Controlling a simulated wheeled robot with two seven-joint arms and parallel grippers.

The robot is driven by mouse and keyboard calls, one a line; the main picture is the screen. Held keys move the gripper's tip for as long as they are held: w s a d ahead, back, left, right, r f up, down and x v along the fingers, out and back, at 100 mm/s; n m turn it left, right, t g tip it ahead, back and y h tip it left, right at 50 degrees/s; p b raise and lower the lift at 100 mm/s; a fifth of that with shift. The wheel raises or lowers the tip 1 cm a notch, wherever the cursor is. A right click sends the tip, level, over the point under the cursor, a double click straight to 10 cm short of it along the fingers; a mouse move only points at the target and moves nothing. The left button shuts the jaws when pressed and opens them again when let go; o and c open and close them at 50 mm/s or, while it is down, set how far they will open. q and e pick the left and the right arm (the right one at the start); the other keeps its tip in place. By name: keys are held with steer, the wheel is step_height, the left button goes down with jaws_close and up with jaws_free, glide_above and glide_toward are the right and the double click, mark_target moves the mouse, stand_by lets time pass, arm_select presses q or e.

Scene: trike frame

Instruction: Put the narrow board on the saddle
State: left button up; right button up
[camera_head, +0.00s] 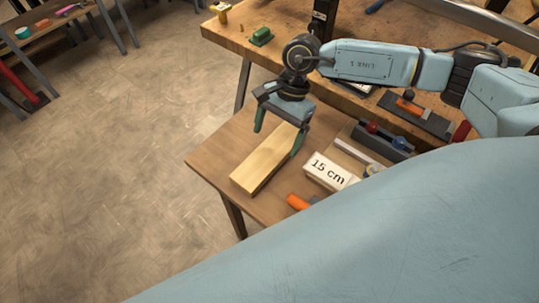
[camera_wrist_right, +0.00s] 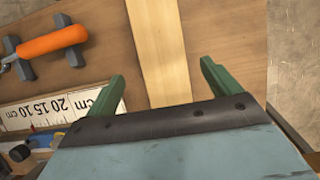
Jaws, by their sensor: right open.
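A plain light wooden board (camera_head: 262,163) lies flat on the small brown table; it also shows in the right wrist view (camera_wrist_right: 160,50). My right gripper (camera_head: 276,143) is open above the board, with one green finger on each side of it as seen from the head. In the right wrist view the board passes between the two fingers (camera_wrist_right: 168,82). I cannot tell how high the fingers are above it. The saddle cannot be made out for sure in either view. My left gripper is not in view.
A white block marked "15 cm" (camera_head: 329,170) and an orange-handled tool (camera_head: 298,202) lie right of the board. The orange handle also shows in the wrist view (camera_wrist_right: 52,42). A workbench (camera_head: 285,57) with a green item (camera_head: 261,36) stands behind. Open floor is at left.

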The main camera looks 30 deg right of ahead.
mark_target(270, 153)
steer(key=shift+a+f, duration=0.15)
steer(key=shift+f, duration=0.35)
steer(key=x, duration=0.4)
steer(key=shift+w+f+b, duration=0.15)
steer(key=shift+b, duration=0.15)
steer(key=c, duration=0.6)
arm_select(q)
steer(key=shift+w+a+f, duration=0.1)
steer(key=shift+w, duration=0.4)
arm_select(e)
steer(key=c, duration=0.7)
